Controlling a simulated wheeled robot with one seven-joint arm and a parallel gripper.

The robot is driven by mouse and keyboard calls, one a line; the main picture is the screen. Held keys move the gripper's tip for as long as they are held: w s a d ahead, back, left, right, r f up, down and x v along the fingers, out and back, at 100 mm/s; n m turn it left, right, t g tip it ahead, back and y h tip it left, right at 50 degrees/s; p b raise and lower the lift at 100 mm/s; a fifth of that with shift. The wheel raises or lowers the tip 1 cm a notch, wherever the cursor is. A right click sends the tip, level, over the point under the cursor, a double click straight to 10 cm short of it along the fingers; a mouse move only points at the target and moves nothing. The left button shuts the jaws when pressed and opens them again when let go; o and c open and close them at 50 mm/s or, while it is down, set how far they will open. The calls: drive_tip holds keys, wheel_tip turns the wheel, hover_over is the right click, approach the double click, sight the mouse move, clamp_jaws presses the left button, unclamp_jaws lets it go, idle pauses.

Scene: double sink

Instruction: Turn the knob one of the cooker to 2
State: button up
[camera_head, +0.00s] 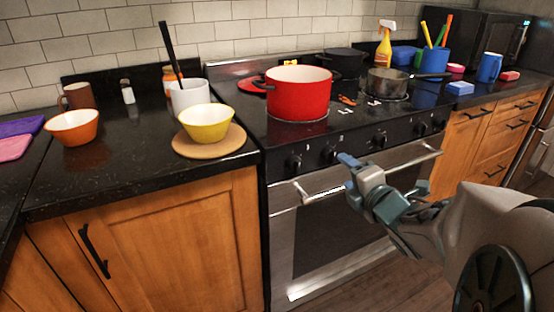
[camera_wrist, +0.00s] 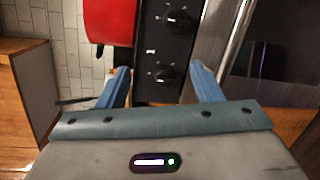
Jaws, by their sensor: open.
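The cooker's black control panel (camera_head: 360,143) carries a row of several black knobs. The leftmost knob (camera_head: 293,163) and the one to its right (camera_head: 329,154) show in the head view. My gripper (camera_head: 347,171) is in front of the panel, close to this second knob, above the oven handle. In the wrist view my gripper (camera_wrist: 160,66) is open and empty, its blue fingers spread to either side of a knob (camera_wrist: 165,75). Another knob (camera_wrist: 178,20) lies beyond it. White marks sit beside the knobs, too small to read surely. I cannot tell whether a finger touches the knob.
The oven handle (camera_head: 325,190) juts out below the knobs. A red pot (camera_head: 299,93) and a dark saucepan (camera_head: 388,82) stand on the cooktop. A yellow bowl (camera_head: 206,123) on a round board is on the left counter. Free space lies before the oven door.

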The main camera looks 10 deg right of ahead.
sight(300, 168)
wheel_tip(300, 168, down, 5)
drive_tip(key=s+a+n+y+b, duration=0.25)
drive_tip(key=n+y+b, duration=0.2)
drive_tip(key=n, duration=0.25)
drive_tip(key=shift+y, duration=0.25)
drive_tip(key=x, duration=1.4)
drive_tip(key=shift+w+r, duration=0.15)
drive_tip(key=shift+r, duration=0.25)
drive_tip(key=c, duration=1)
